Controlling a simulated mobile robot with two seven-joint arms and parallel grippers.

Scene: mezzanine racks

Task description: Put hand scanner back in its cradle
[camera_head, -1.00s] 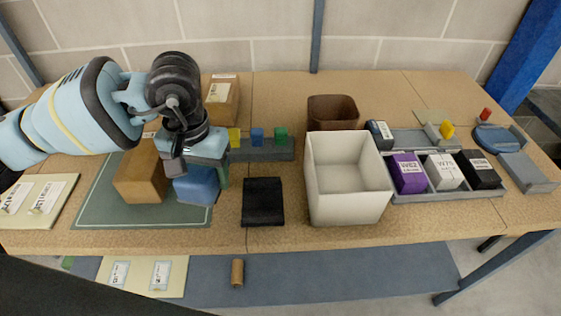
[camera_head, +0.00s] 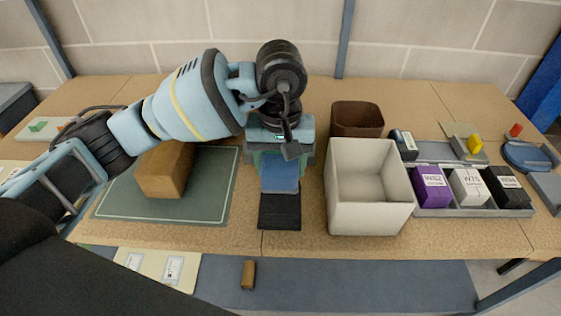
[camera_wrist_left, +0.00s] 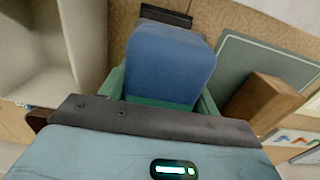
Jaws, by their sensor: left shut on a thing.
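My left gripper (camera_head: 280,160) is shut on a blue block-like thing, which I take for the hand scanner (camera_head: 280,178). In the left wrist view the blue scanner (camera_wrist_left: 168,62) sits between the green fingers. A flat black piece, perhaps the cradle (camera_head: 280,212), lies on the bench just in front of the scanner. It also shows in the wrist view as a dark edge (camera_wrist_left: 165,16) beyond the scanner. The scanner's lower end overlaps the black piece's back edge in the head view; I cannot tell whether they touch. My right gripper is not in view.
A white open bin (camera_head: 370,220) stands close right of the black piece, with a brown bin (camera_head: 358,120) behind it. A brown box (camera_head: 165,170) stands on the green mat (camera_head: 213,200) at left. A grey tray (camera_head: 450,211) with boxes is at right.

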